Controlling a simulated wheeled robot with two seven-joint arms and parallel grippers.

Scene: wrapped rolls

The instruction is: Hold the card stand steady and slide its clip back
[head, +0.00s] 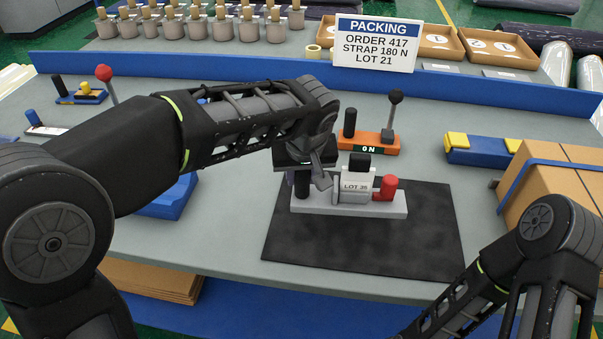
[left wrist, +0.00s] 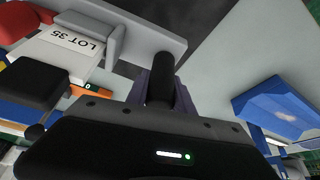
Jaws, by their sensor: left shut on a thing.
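The card stand has a pale grey base (head: 385,208) lying on a black mat (head: 350,248). A grey block with a "LOT 35" card (head: 355,186) sits on it, with a black knob (head: 359,162) on top and a red knob (head: 386,184) at the right. I cannot tell which part is the clip. A black upright post (head: 302,187) stands at the base's left end. My left gripper (head: 304,172) is over that end, shut on the post. In the left wrist view, the post (left wrist: 162,78) is between the fingers. My right arm shows at lower right; its gripper is out of view.
The right part of the mat is clear.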

